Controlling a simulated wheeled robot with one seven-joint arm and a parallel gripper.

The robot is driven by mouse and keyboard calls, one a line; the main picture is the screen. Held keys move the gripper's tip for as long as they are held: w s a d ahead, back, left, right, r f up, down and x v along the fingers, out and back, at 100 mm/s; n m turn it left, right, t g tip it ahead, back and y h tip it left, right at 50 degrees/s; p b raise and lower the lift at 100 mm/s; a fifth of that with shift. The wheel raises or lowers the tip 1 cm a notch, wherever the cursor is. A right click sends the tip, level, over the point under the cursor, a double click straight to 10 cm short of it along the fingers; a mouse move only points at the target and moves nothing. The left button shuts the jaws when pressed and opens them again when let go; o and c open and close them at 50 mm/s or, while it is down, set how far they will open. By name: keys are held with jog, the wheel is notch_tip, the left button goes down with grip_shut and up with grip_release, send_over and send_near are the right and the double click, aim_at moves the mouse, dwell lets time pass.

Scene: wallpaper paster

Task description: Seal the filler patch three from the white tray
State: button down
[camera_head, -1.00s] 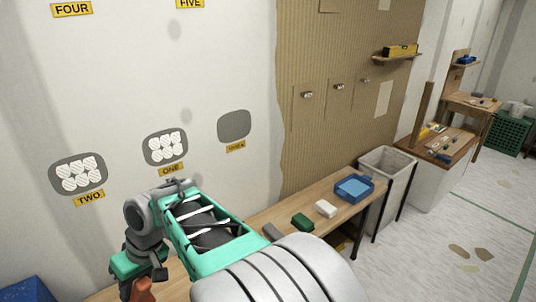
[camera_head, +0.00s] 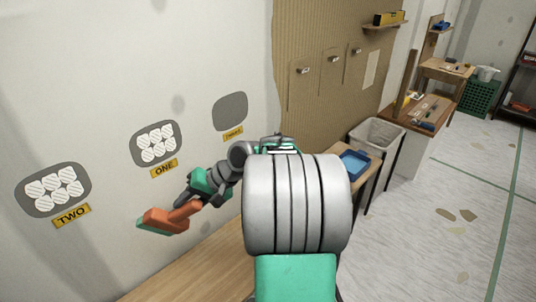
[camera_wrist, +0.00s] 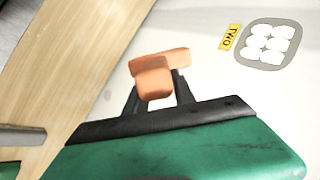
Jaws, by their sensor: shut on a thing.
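Filler patch three (camera_head: 230,111) is a plain grey rounded area on the wall, with a blurred yellow label (camera_head: 233,133) below it. My gripper (camera_head: 184,203) is left of and lower than it, in front of the wall, apart from the patch. It is shut on an orange piece (camera_head: 172,216), which has a dark green part along its lower left end in the head view. In the wrist view the orange piece (camera_wrist: 153,77) sits at the dark fingers, with the wall behind. I do not see the white tray; my arm covers much of the bench.
Patch one (camera_head: 155,143) and patch two (camera_head: 53,189) carry several white blobs on grey. A wooden bench (camera_head: 190,272) runs below the wall, with a blue tray (camera_head: 354,165) at its far end. A grey bin (camera_head: 376,137) stands beyond. The floor at right is mostly open.

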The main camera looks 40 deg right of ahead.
jog(key=s+d+r+m+t+h, duration=0.2)
jog(key=d+m+t, duration=0.1)
jog(key=d, duration=0.5)
jog(key=s+d+r+m+t+h+b, duration=0.1)
jog(key=s+d+r+m+t+h, duration=0.1)
jog(key=d, duration=0.6)
jog(key=s+d+r+m+t+h, duration=0.2)
jog(key=d+m+t, duration=0.4)
jog(key=d, duration=0.3)
jog(key=shift+r+m+h, duration=0.7)
jog(key=shift+m+h, duration=0.2)
jog(key=shift+s, duration=0.15)
jog(key=w, duration=0.6)
jog(key=shift+w+p, duration=0.3)
jog(key=shift+p, duration=0.1)
jog(key=shift+w+a, duration=0.15)
jog(key=shift+w, duration=1.1)
jog(key=shift+d, duration=2)
